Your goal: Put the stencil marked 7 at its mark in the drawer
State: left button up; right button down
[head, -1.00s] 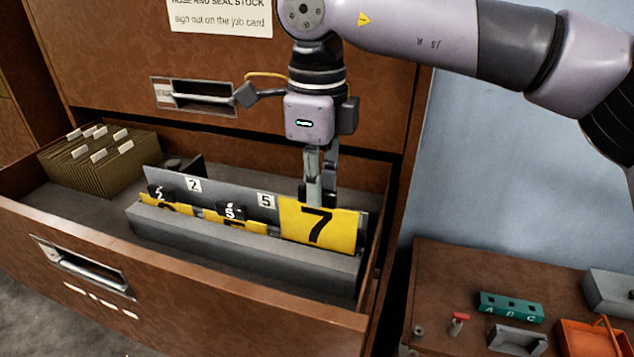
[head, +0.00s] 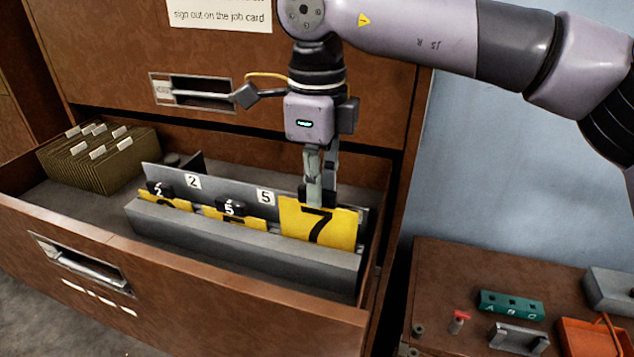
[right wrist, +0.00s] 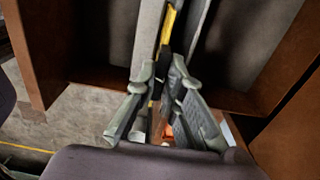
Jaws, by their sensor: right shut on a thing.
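The yellow stencil marked 7 (head: 317,226) stands upright at the right end of the grey rack (head: 240,247) in the open drawer (head: 180,290). My right gripper (head: 318,198) is shut on its top edge from above. The stencil's lower edge is hidden behind the rack's front wall. In the right wrist view the gripper's fingers (right wrist: 165,95) close around a thin edge, with yellow (right wrist: 170,22) beyond. Stencils 2 (head: 163,199) and 5 (head: 233,216) sit lower in the rack, left of it. White tags 2 and 5 are on the back plate; any 7 tag is hidden. My left gripper is not in view.
Brown hanging files (head: 98,157) fill the drawer's left end. The cabinet face with a handle (head: 203,95) rises close behind my arm. A brown side table (head: 440,300) at right holds a green block (head: 511,306), an orange tray (head: 590,338) and grey parts.

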aim_at(317, 214)
jog(key=shift+f+b, duration=2.1)
jog(key=shift+f, duration=0.6)
jog(key=c, duration=1.6)
grip_release()
jog(key=shift+s+r, duration=0.1)
jog(key=shift+o, duration=0.2)
jog(key=shift+o, duration=1)
jog(key=shift+r+p, duration=2.55)
jog(key=shift+r, duration=0.95)
